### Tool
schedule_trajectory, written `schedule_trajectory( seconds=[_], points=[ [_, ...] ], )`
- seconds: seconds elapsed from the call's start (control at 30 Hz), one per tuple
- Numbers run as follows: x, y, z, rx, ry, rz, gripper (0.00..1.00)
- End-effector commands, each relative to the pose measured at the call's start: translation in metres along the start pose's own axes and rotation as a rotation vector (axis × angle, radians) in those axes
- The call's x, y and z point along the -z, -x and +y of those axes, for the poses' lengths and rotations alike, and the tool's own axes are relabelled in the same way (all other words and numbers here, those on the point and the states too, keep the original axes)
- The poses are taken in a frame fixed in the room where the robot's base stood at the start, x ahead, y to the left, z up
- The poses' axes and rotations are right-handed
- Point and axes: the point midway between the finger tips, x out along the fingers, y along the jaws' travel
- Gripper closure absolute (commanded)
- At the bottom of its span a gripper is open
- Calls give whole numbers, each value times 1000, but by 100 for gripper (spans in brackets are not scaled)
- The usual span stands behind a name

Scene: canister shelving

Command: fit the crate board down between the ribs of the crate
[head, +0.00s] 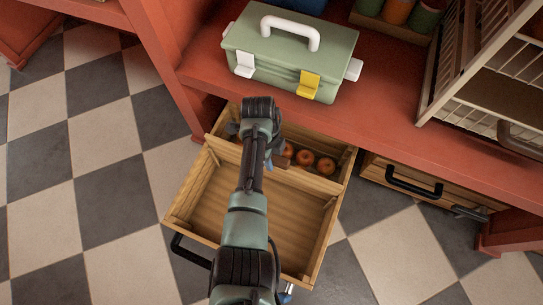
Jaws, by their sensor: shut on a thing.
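The wooden crate (325,245) is an open box, pulled out from under the red counter like a drawer, with a black handle on its front. The crate board (314,183) is a light wooden panel running across the crate towards its back. It divides a large empty front part from a narrower back part. My gripper (277,160) is at the middle of the board, mostly hidden behind my arm, and is shut on the board. The ribs and the board's lower edge are too small or hidden to tell how deep it sits.
Several round orange-red fruits (305,158) lie in the crate's back part. A green toolbox (290,55) stands on the red counter (390,100) just behind. A wire rack (485,75) stands at right. A second drawer (405,180) is below. Checkered floor is clear at left.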

Motion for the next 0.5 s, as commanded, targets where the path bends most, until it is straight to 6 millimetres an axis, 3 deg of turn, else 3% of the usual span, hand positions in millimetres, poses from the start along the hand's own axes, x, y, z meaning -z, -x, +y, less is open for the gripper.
schedule_trajectory(
  seconds=[0.5],
  points=[
    [-2,-13,-1,1,-1,0,100]
  ],
)
